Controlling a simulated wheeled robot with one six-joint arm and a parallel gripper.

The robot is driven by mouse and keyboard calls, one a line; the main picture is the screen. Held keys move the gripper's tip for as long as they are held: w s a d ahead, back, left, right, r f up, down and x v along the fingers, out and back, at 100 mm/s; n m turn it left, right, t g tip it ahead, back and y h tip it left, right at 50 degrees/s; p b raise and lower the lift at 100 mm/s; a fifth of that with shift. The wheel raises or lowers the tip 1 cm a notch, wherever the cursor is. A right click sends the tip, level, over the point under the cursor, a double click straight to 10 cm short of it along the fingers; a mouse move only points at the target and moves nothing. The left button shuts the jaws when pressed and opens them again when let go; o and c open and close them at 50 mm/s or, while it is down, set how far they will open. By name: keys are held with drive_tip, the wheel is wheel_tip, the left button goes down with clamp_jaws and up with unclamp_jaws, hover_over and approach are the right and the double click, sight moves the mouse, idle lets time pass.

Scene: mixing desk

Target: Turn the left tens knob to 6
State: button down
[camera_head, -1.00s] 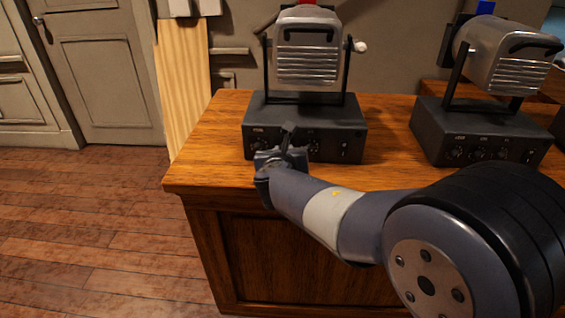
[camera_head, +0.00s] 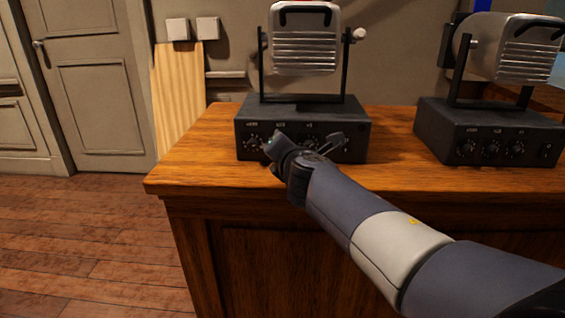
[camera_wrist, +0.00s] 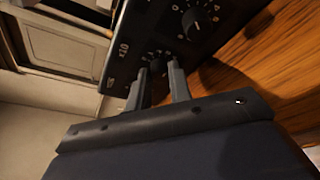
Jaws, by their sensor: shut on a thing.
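The left device (camera_head: 245,112) is a dark box with a silver ribbed head on a bracket, standing on the wooden desk. Its front carries a row of small dials. In the wrist view, the tens knob (camera_wrist: 157,66), beside a x10 label, lies between the fingertips of my gripper (camera_wrist: 160,76). My gripper is shut on this knob. In the head view, my gripper (camera_head: 279,146) is against the device's front and hides the tens knob. The knob's pointer and setting cannot be read.
Another dial (camera_wrist: 194,24) with a pale pointer line is close to my gripper. A similar right device (camera_head: 487,130) stands apart on the desk (camera_head: 400,172). The desk's front edge runs below my forearm. Floor (camera_head: 85,250) is clear at left.

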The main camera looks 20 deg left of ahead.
drive_tip(key=shift+f+m+b, duration=0.25)
drive_tip(key=shift+m+b, duration=0.25)
drive_tip(key=shift+b, duration=0.2)
drive_tip(key=shift+r, duration=0.15)
drive_tip(key=c, duration=1.3)
unclamp_jaws()
drive_tip(key=v, duration=1.1)
drive_tip(key=shift+w+d+f+p, duration=0.1)
drive_tip(key=shift+f+p, duration=0.1)
drive_tip(key=shift+p, duration=0.2)
